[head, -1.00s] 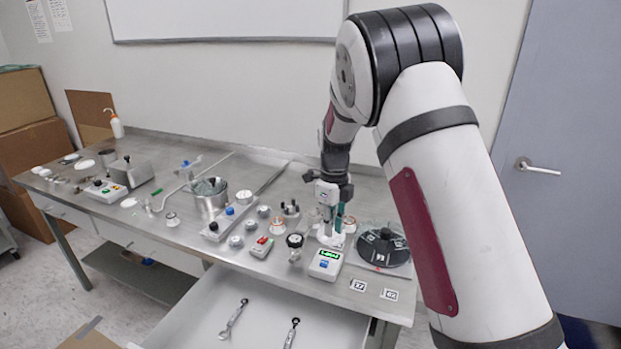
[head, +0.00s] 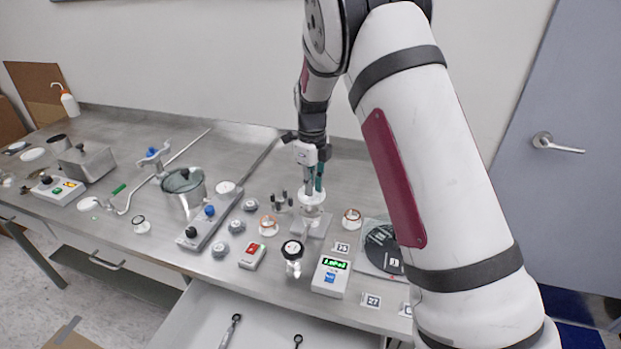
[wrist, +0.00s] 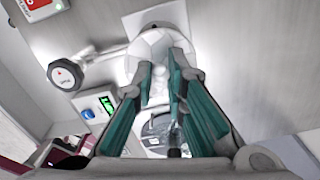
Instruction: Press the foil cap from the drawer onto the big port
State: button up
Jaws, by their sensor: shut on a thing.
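My gripper (head: 313,188), also in the wrist view (wrist: 160,88), points down with its teal fingers shut on a pale round piece that looks like the foil cap (head: 312,198). The pale piece also shows beyond the fingertips in the wrist view (wrist: 158,46). It sits over or on an upright pale, glassy port body (head: 312,214) on a square metal base plate (head: 312,228). The fingers and the pale piece hide the port mouth. I cannot tell whether the cap is fully seated.
A black disc (head: 383,248) lies to the right. The drawer (head: 265,325) is open below and holds wrenches. Several small fittings crowd the left.

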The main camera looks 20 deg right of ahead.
jog(key=shift+f+b, duration=0.4)
jog(key=shift+f, duration=1.85)
jog(key=shift+f, duration=0.55)
dwell(0.7)
jog(key=o, duration=0.8)
jog(key=shift+o, duration=0.2)
notch_tip(320, 180, up, 12)
jog(key=shift+f, duration=0.1)
dwell(0.4)
